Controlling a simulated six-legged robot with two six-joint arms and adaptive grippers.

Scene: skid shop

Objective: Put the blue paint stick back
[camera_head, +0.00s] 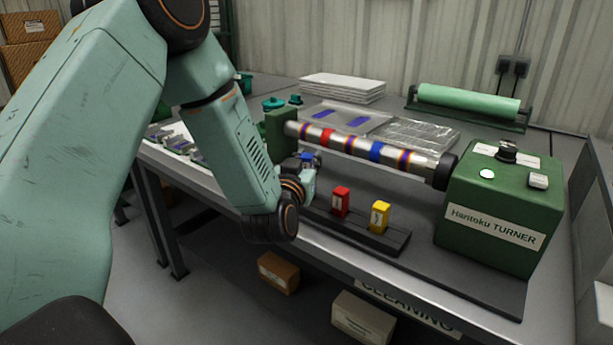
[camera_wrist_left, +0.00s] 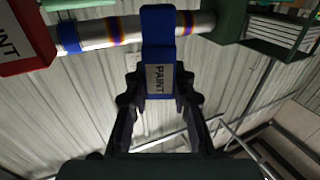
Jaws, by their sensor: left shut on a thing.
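The blue paint stick (camera_wrist_left: 158,28) is between the fingers of my left gripper (camera_wrist_left: 158,92), which is shut on it; its PAINT label shows in the left wrist view. In the head view only a small blue part of the stick (camera_head: 310,157) shows, beside my left gripper (camera_head: 305,166), and my arm hides the rest. The dark rack (camera_head: 385,243) holds the red paint stick (camera_head: 340,202) and the yellow paint stick (camera_head: 380,217) upright. My gripper is at the rack's left end; I cannot tell whether the blue stick touches the rack. My right gripper is not in view.
Just behind, a metal pipe (camera_head: 346,143) with red and blue bands runs to the green turner (camera_head: 500,207). Clear trays (camera_head: 415,133), white sheets (camera_head: 342,87) and a green roll (camera_head: 468,100) lie farther back. The table's front edge is close to the rack.

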